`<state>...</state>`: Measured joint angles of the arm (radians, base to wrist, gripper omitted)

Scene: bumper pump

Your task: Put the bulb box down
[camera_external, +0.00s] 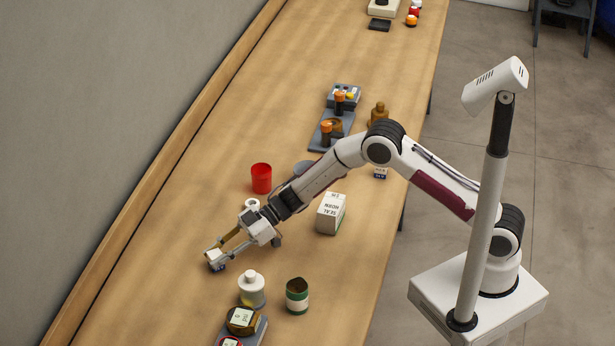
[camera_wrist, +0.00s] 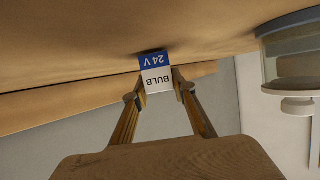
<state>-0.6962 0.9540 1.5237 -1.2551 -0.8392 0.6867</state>
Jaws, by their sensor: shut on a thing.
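The bulb box (camera_wrist: 155,78) is small, with a blue band reading "24 V" and a white part reading "BULB"; the text is upside down in the wrist view. My gripper (camera_wrist: 159,92) is shut on it, one finger on each side. In the external view my gripper (camera_external: 214,258) reaches low over the left part of the table (camera_external: 150,255).
A red cup (camera_external: 261,178) and a white seal horn box (camera_external: 331,214) stand farther back. The table left of my gripper is clear.

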